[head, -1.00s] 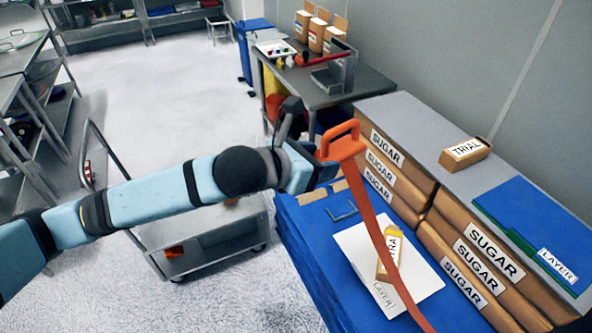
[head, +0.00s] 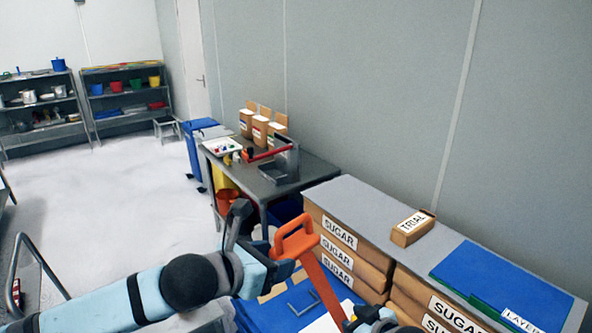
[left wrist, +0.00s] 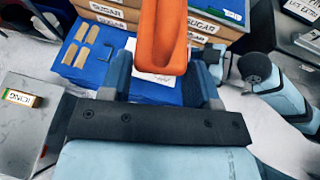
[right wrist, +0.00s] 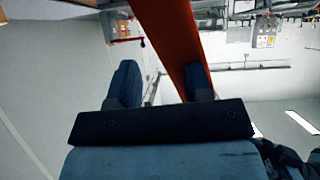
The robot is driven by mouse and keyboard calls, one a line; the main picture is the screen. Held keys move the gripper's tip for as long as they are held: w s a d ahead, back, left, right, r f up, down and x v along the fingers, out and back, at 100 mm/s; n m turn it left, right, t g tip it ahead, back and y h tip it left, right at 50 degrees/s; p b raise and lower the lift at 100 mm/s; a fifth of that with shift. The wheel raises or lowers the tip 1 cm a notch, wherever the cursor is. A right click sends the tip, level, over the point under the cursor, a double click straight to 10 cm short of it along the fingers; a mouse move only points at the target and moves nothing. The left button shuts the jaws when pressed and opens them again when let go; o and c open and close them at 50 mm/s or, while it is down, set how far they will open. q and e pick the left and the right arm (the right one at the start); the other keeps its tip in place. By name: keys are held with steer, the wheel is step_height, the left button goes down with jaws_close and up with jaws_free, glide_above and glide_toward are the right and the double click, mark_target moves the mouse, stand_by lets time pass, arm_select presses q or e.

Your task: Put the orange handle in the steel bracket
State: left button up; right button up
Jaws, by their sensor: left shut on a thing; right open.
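The orange handle (head: 297,240) is a loop on top of a long flat orange strip that slants down to the right. My left gripper (head: 284,268) is shut on it; the handle (left wrist: 162,40) rises between the fingers in the left wrist view. My right gripper (head: 372,318) is open at the bottom of the head view, close to the strip's lower part. In the right wrist view the strip (right wrist: 172,40) passes close to the right finger; contact is unclear. A grey steel bracket (head: 291,160) stands on the grey table. A small grey U-shaped bracket (head: 303,300) lies on the blue surface.
The grey table (head: 312,172) also holds a red-handled tool (head: 266,153) and several brown packages. Open floor lies to the left.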

steer(key=w+a+r+n+g, duration=0.1)
steer(key=w+a+r+n, duration=0.1)
steer(key=w+r, duration=0.4)
steer(key=w+a+r+n+g, duration=0.1)
steer(key=w+a+r+n, duration=0.15)
steer(key=r, duration=0.65)
step_height(320, 180, up, 22)
steer(key=n+g+h, duration=0.6)
steer(key=n+g, duration=0.1)
steer(key=n, duration=0.8)
glide_above(291, 226)
steer(key=shift+n+h, duration=0.25)
steer(key=shift+h, duration=0.05)
steer(key=f, duration=0.8)
steer(key=w+f, duration=0.1)
steer(key=f, duration=0.3)
steer(key=shift+w+a+f, duration=0.1)
